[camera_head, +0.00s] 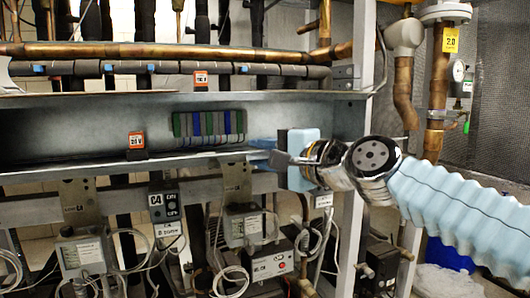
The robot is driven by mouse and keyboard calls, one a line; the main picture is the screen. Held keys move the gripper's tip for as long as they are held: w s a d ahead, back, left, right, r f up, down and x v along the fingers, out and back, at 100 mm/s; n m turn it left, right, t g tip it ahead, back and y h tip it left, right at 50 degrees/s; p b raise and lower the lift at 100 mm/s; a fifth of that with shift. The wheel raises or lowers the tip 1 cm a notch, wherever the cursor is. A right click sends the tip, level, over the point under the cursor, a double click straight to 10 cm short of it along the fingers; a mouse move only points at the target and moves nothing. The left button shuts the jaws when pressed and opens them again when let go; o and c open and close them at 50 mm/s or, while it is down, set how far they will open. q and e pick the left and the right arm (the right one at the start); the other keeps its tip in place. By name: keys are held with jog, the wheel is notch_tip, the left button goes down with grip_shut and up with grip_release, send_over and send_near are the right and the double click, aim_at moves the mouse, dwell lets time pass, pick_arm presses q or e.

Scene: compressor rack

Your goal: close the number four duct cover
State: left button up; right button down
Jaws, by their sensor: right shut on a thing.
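A long grey metal duct (90,120) runs across the rack, its front open. Coloured wires or terminals, green, grey and blue (208,124), show inside it. A thin pale strip (195,156) along its lower front edge looks like the duct cover, standing open. My right gripper (282,159) reaches in from the right and is shut at the right part of this strip. Its wrist and a light blue part beside it hide the contact. I cannot read a number four on the cover. My left gripper is not in view.
Copper pipes (180,51) run over the duct. Grey boxes (83,254) with looping cables hang below. A metal upright (362,60) and a copper pipe (438,85) stand near my right arm.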

jog(key=shift+w+r+p, duration=0.25)
jog(key=shift+r+p, duration=0.2)
jog(key=shift+r, duration=0.35)
jog(key=shift+w+r+p, duration=0.25)
jog(key=shift+r+p, duration=0.15)
jog(key=shift+r, duration=0.4)
jog(key=shift+a, duration=0.1)
